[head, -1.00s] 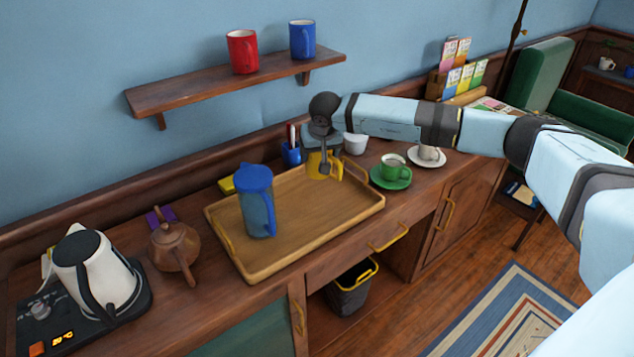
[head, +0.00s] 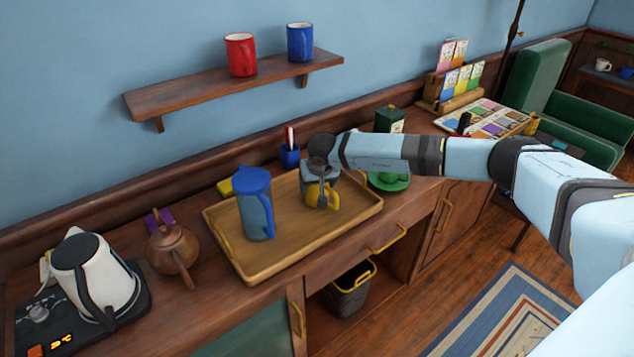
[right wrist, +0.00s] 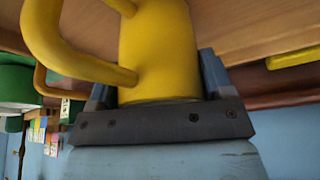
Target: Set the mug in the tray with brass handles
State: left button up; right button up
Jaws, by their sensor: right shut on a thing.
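My right gripper (head: 321,186) is shut on a yellow mug (head: 325,196) inside the right part of the wooden tray with brass handles (head: 262,270). In the right wrist view the yellow mug (right wrist: 160,50) fills the space between the fingers, its handle to the left. The mug appears upright; whether its base touches the tray floor I cannot tell. A blue-lidded pitcher (head: 256,203) stands in the left part of the tray. My left gripper is not in view.
A brown teapot (head: 172,247) and a white kettle (head: 95,275) stand left of the tray. A green cup on a green saucer (head: 389,183) is close to its right, partly behind my arm. A blue pen cup (head: 290,156) stands behind. The tray's front middle is clear.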

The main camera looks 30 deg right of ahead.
jog(key=o, duration=1.1)
jog(key=shift+f, duration=0.1)
jog(key=shift+r, duration=0.4)
jog(key=v, duration=1.1)
jog(key=shift+s+a+r, duration=0.1)
jog(key=shift+s+r, duration=0.1)
jog(key=shift+s, duration=0.05)
